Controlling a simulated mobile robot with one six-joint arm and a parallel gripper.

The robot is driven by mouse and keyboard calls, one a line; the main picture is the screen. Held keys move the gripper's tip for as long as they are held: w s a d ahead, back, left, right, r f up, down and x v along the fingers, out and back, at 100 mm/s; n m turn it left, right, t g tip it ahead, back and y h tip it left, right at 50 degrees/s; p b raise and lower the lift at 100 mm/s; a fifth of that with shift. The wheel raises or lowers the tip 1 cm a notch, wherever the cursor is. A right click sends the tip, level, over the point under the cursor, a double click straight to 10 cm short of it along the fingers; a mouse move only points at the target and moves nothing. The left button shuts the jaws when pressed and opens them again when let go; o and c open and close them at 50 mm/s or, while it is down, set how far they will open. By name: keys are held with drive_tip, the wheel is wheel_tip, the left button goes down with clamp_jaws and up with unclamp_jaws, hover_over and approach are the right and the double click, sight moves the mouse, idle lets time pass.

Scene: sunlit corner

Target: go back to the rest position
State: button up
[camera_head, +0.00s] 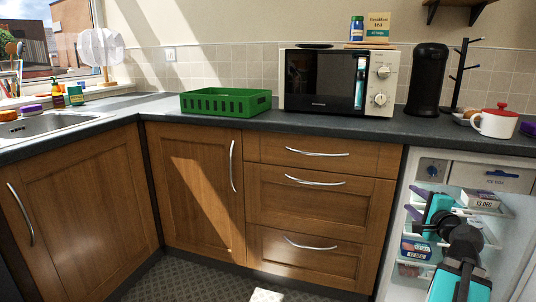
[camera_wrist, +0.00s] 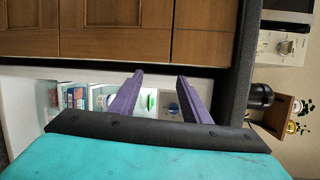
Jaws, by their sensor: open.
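My gripper (camera_head: 413,202) is at the lower right of the head view, in front of the open fridge (camera_head: 400,270). Its two purple fingers (camera_wrist: 160,77) are spread apart in the wrist view, with nothing between them. The wrist view is turned on its side, and the fridge's shelves and packs show beyond the fingers. My teal and black arm hides part of the fridge's inside.
A white pack (camera_head: 480,198) and a blue-labelled box (camera_head: 416,248) are in the fridge. Wooden drawers (camera_head: 318,195) stand left of it. On the counter above are a green crate (camera_head: 226,106), a microwave (camera_head: 320,107) and a red-lidded white mug (camera_head: 496,124). Open floor (camera_head: 190,280) lies in front.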

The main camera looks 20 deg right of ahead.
drive_tip(key=w+a+f+n+g+y+p, duration=0.1)
drive_tip(key=w+a+f+y+p, duration=0.1)
drive_tip(key=w+a+f+p, duration=0.3)
drive_tip(key=w+a+f+n+g+y+p, duration=0.1)
drive_tip(key=w+a+f+y+p, duration=0.15)
drive_tip(key=a, duration=0.55)
drive_tip(key=w+a+f+n+g+y+p, duration=0.1)
drive_tip(key=w+a+f+p, duration=0.15)
drive_tip(key=w+a, duration=0.3)
drive_tip(key=s+a+f+n+g+y+p, duration=0.25)
drive_tip(key=a+f+p, duration=0.3)
drive_tip(key=a, duration=0.65)
drive_tip(key=s+a+f+n+g+y+p, duration=0.1)
drive_tip(key=a+f+n+g+y+p, duration=0.15)
drive_tip(key=a+f+p, duration=0.6)
drive_tip(key=s+a+f+n+g+p, duration=0.3)
drive_tip(key=s+a+g, duration=0.1)
drive_tip(key=s+a, duration=0.5)
drive_tip(key=s+a+f+n+g+p, duration=0.2)
drive_tip(key=s+a+f+n+g, duration=0.15)
drive_tip(key=s+a, duration=0.55)
drive_tip(key=s+d+f+n+g+h+p, duration=0.1)
drive_tip(key=s+n, duration=0.3)
drive_tip(key=s, duration=0.5)
drive_tip(key=s+d+f+n+g+h+p, duration=0.2)
drive_tip(key=s+d+n+g+h, duration=0.2)
drive_tip(key=s, duration=0.4)
drive_tip(key=shift+s+d+n, duration=0.25)
drive_tip(key=shift+s+n, duration=0.1)
